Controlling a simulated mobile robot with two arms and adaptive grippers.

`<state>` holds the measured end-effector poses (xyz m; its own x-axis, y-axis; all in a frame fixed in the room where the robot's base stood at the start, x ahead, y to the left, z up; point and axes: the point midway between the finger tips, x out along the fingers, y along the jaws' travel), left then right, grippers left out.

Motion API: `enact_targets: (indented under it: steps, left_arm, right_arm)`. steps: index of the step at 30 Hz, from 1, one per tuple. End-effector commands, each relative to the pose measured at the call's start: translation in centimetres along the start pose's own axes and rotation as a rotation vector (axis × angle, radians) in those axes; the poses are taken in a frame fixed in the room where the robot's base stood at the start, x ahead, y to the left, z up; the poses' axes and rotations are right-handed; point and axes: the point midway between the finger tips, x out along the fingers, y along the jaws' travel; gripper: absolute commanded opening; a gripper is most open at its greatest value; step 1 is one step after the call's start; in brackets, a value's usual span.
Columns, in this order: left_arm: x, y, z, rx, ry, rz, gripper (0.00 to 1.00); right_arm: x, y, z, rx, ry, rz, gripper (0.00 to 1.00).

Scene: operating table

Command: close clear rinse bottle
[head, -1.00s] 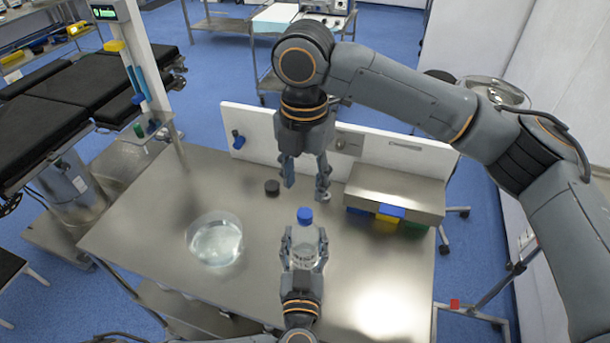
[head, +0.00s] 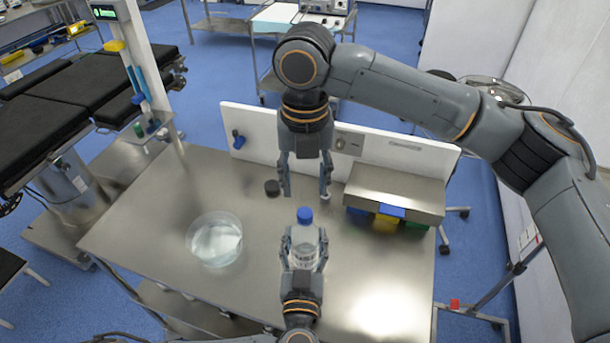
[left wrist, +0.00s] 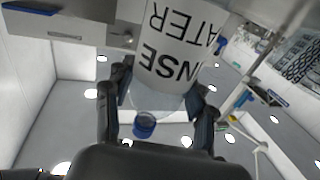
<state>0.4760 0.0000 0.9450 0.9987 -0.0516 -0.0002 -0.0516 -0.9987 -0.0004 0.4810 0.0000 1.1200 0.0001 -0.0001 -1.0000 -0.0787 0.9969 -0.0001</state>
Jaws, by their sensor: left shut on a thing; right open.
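The clear rinse bottle (head: 304,247) stands upright on or just above the steel table, with its blue cap (head: 305,215) at the top. My left gripper (head: 304,254) is shut around the bottle's body from the near side. In the left wrist view the bottle's white label (left wrist: 178,45) reads upside down, and the blue cap (left wrist: 144,125) sits at the bottle's neck between the fingers. My right gripper (head: 306,190) points down, open and empty, a little behind and above the cap. I cannot tell how tightly the cap sits.
A small black cap (head: 272,188) lies on the table left of my right gripper. A round clear bowl (head: 214,240) stands left of the bottle. A steel shelf (head: 394,192) over coloured bins is at the right back. The table's front right (head: 385,290) is clear.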

Motion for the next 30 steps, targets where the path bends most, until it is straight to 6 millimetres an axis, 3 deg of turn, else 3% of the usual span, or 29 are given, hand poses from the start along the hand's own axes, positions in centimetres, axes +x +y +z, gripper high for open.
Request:
enact_targets:
  steps: [13, 26, 30]
  left_arm:
    - [0.0, 0.0, 0.0, 0.0, -0.001, 0.0, 0.0]
    - [0.0, 0.0, 0.0, 0.0, -0.001, 0.0, 0.0]
    - [0.0, 0.0, 0.0, 0.0, -0.001, 0.0, 0.0]
  right_arm:
    - [6.4, 0.0, 0.0, 0.002, 0.002, 0.0, 0.46]
    - [7.3, 0.0, 0.0, 0.002, 0.001, 0.001, 0.46]
    - [7.3, 0.0, 0.0, 0.002, 0.001, 0.0, 0.19]
